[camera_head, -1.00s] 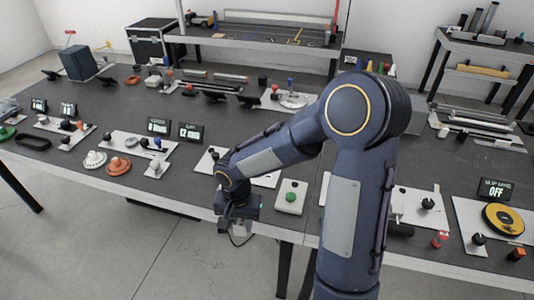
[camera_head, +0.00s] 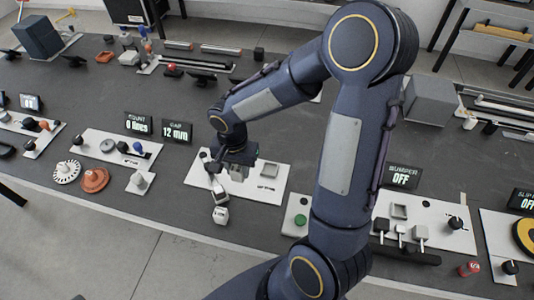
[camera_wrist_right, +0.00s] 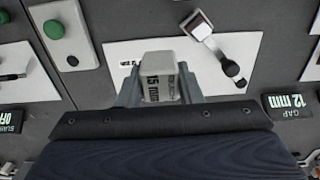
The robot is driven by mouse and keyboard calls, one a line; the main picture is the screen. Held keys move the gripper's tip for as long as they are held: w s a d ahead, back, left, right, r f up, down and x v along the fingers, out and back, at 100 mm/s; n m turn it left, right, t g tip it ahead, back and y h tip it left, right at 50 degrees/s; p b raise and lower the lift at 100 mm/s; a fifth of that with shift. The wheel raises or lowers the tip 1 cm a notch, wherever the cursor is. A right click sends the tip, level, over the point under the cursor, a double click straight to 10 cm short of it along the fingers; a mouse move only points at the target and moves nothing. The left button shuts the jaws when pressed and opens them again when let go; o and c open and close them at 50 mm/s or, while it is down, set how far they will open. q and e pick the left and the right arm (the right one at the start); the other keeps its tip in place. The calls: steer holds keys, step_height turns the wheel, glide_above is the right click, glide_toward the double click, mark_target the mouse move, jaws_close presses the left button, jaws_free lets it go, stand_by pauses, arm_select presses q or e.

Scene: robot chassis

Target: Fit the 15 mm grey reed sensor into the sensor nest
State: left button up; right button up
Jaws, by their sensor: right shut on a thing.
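My right gripper (camera_head: 238,172) is over a white plate (camera_head: 282,188) near the table's front edge. In the right wrist view its two grey fingers (camera_wrist_right: 162,88) are shut on a grey block, the reed sensor (camera_wrist_right: 162,72), printed "15 mm". The sensor is partly hidden by the gripper in the head view. I cannot tell whether it touches the plate. A small square grey frame (camera_head: 271,170) lies on the same plate, just right of the gripper; I cannot tell whether it is the sensor nest. My left gripper is not in view.
A jointed lever with a grey block (camera_head: 220,215) sits at the plate's front left. A "GAP 12 mm" display (camera_head: 177,132) stands behind. A green button box (camera_head: 298,218) is to the right.

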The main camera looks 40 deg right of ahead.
steer(key=w+d+f, duration=0.1)
steer(key=d+f, duration=0.2)
steer(key=d, duration=0.1)
steer(key=w+d+f, duration=0.1)
steer(key=d+f, duration=0.2)
steer(key=d, duration=0.1)
steer(key=w+d+f, duration=0.1)
steer(key=d+f, duration=0.2)
steer(key=d, duration=0.2)
steer(key=shift+w, duration=0.1)
steer(key=shift+d+f, duration=0.1)
steer(key=shift+f, duration=0.05)
steer(key=f, duration=0.1)
steer(key=f+b, duration=0.1)
steer(key=f, duration=0.1)
steer(key=shift+w+d+f, duration=0.1)
steer(key=shift+d+f, duration=0.15)
steer(key=shift+f, duration=0.1)
steer(key=shift+r, duration=0.1)
